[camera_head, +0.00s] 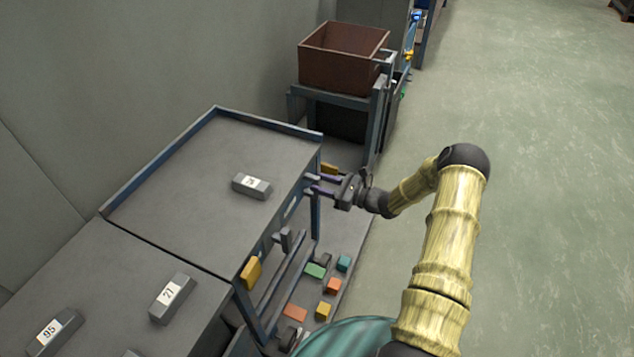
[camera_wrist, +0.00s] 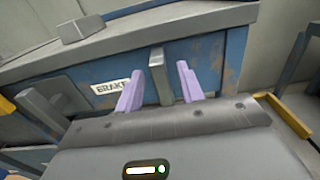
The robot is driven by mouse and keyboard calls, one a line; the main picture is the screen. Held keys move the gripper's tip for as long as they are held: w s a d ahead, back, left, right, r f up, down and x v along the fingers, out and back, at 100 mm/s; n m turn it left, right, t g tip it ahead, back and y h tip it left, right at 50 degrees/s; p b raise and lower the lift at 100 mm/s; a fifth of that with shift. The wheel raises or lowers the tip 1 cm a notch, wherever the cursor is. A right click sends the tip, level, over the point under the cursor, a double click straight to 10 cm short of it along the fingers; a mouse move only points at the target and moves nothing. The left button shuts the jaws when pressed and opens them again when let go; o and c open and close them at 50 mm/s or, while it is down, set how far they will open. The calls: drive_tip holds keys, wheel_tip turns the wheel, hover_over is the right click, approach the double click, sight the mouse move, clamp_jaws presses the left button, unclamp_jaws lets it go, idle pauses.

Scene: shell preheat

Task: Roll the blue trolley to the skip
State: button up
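A blue-framed trolley or bench (camera_head: 218,112) with a grey top stands left of centre in the head view; I take it for the blue trolley. Its worn blue side panel (camera_wrist: 210,55) fills the upper wrist view and bears a "BRAKE" label (camera_wrist: 110,87). A grey upright lever (camera_wrist: 158,72) stands on that panel. My gripper (camera_head: 312,184) is at the trolley's right side. Its two purple fingers show in the wrist view (camera_wrist: 158,90), apart, with the lever appearing between them. I cannot tell whether they touch it. I cannot identify the skip for sure.
A rusty brown open box (camera_head: 340,68) sits on a blue-grey stand behind. A grey block (camera_head: 252,185) lies on the trolley top; more numbered blocks (camera_head: 172,298) lie on the nearer surface. Coloured blocks (camera_head: 333,286) lie low beside the trolley. The floor (camera_head: 550,180) at right is clear.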

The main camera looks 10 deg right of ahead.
drive_tip(key=shift+x, duration=1)
clamp_jaws()
drive_tip(key=shift+w, duration=0.1)
